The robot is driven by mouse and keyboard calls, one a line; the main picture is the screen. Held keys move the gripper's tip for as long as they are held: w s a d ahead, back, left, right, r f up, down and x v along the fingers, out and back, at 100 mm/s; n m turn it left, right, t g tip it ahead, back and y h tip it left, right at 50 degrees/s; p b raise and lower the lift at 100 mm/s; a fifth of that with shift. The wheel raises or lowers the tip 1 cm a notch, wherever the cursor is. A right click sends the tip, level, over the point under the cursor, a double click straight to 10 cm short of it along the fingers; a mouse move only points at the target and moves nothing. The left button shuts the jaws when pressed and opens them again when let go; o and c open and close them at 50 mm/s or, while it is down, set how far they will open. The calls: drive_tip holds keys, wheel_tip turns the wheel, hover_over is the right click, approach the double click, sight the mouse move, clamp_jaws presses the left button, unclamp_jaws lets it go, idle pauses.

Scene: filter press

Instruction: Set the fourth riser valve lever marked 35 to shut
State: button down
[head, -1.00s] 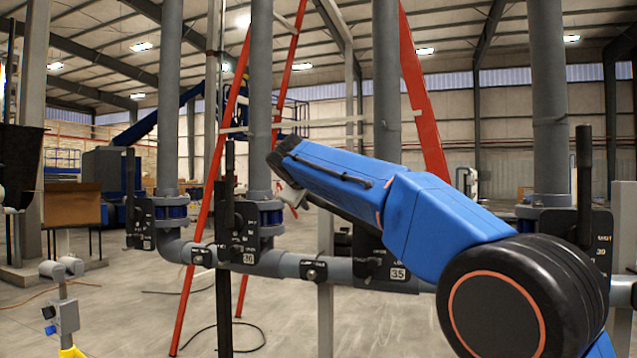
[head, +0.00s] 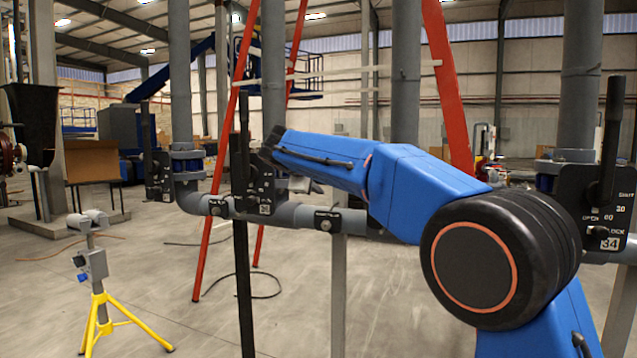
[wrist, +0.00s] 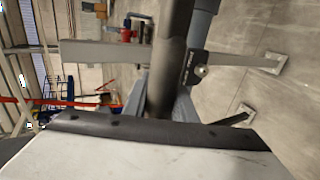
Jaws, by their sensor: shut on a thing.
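The plate marked 35 and its lever cannot be made out in the head view; my blue arm covers the third riser from the left (head: 405,80). In the wrist view a thick dark bar (wrist: 172,55), which looks like a valve lever, runs down to my gripper (wrist: 160,132). My gripper is shut on it; the fingertips are not clearly seen. A dark plate (wrist: 193,70) with small white lettering lies beside the bar, too small to read. In the head view a pale bit of my gripper (head: 302,184) shows below the arm's end.
A plate marked 34 (head: 608,243) with an upright black lever (head: 611,140) is at the right. Other valve levers stand at the left (head: 244,130). Red ladder legs (head: 448,90) rise behind the pipes. A yellow tripod (head: 102,322) stands front left on open floor.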

drive_tip(key=shift+f, duration=0.4)
drive_tip(key=c, duration=1.5)
unclamp_jaws()
drive_tip(key=shift+o, duration=0.2)
drive_tip(key=shift+r, duration=0.1)
drive_tip(key=shift+r, duration=0.1)
drive_tip(key=v, duration=1.7)
drive_tip(key=shift+s+a, duration=0.1)
drive_tip(key=shift+s, duration=0.05)
